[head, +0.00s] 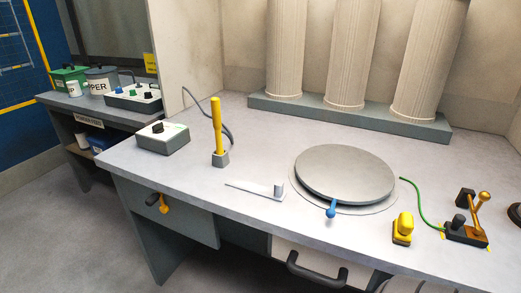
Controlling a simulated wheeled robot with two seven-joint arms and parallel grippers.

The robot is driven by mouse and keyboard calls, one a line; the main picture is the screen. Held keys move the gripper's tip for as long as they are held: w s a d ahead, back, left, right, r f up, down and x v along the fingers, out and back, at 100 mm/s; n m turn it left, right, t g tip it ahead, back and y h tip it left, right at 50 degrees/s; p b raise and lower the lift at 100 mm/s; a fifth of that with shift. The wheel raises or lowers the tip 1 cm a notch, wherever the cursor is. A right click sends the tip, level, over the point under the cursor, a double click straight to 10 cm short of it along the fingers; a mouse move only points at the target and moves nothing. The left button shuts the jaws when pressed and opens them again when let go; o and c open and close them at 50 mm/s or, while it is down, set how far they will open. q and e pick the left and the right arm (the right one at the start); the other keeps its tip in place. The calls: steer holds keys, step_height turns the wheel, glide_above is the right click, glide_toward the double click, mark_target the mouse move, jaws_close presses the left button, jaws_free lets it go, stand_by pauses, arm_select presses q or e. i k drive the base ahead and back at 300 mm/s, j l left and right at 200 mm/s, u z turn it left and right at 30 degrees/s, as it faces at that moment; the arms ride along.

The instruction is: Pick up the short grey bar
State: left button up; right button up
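A flat, pale grey tapered strip (253,188) lies on the worktop, left of the round plate. A small upright grey block (279,190) stands at its right end. These are the nearest match to a short grey bar, but I cannot tell which part is meant, or whether the two are joined. Neither of my grippers shows in the head view.
The grey worktop (215,175) holds a yellow-handled tool (217,125) in a grey block, a control box (163,138), a round plate (345,173) with a blue knob, a yellow piece (403,228) and a lever switch (467,232). Columns (347,55) stand behind.

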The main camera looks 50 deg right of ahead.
mark_target(278, 194)
steer(key=i+j+z, duration=0.1)
steer(key=i+z, duration=0.15)
steer(key=z, duration=0.15)
steer(key=i+j+z, duration=0.15)
steer(key=z, duration=0.25)
steer(key=i+j+z, duration=0.25)
steer(key=z, duration=0.15)
steer(key=i+j+z, duration=0.15)
steer(key=z, duration=0.25)
steer(key=i+j+z, duration=0.1)
steer(key=j+z, duration=0.35)
